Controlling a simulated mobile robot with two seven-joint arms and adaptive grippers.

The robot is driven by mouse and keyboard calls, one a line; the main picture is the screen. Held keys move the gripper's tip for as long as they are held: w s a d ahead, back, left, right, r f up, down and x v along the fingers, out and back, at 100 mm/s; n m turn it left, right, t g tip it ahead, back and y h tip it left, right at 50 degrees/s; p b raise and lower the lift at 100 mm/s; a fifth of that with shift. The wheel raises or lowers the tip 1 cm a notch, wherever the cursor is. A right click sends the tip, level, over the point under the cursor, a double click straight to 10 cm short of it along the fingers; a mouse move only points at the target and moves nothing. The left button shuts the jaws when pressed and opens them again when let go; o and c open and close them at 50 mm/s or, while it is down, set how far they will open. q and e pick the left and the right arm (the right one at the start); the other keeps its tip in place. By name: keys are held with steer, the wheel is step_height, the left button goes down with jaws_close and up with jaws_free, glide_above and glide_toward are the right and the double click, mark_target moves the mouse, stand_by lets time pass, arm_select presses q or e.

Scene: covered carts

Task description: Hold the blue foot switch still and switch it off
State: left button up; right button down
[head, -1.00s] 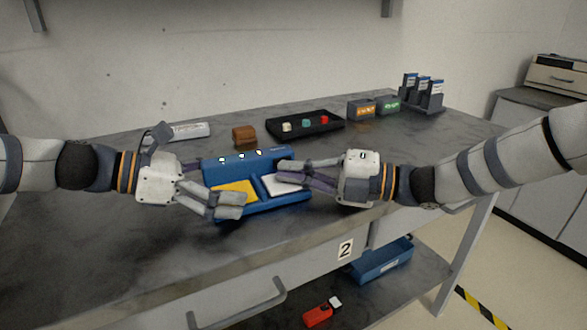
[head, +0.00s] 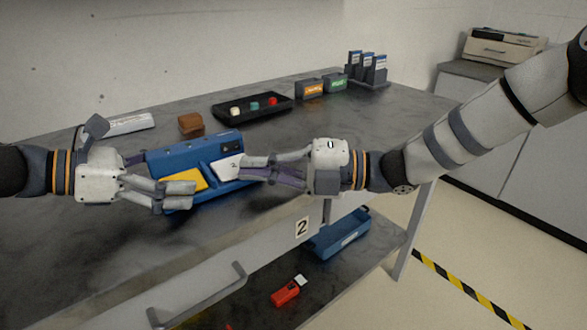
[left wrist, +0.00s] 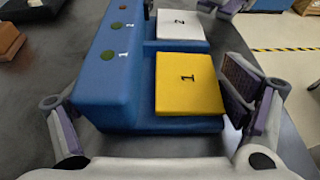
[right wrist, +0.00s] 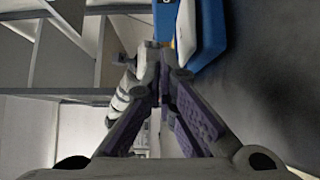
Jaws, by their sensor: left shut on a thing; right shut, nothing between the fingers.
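The blue foot switch (head: 195,152) lies on the grey worktop, with a yellow pedal marked 1 (left wrist: 188,85) and a white pedal marked 2 (left wrist: 181,26). Small round lamps run along its raised back; in the head view they look dull. My left gripper (head: 168,176) is shut across the yellow-pedal end of the switch, one finger on the front side and one on the back. My right gripper (head: 243,167) is shut and empty, its fingertips at the right edge of the white pedal. I cannot tell whether they touch it.
Behind the switch are a brown block (head: 190,124), a white labelled bar (head: 131,123) and a black tray (head: 222,111) with small coloured pieces. Orange-labelled (head: 309,88) and green-labelled boxes (head: 335,84) stand at the back right. A blue bin (head: 338,238) and red object (head: 286,291) are below.

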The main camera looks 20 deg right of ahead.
steer(key=s+v, duration=0.1)
steer(key=v, duration=0.6)
steer(key=shift+s, duration=0.5)
arm_select(q)
steer(key=o, duration=1.4)
steer(key=shift+c, duration=0.2)
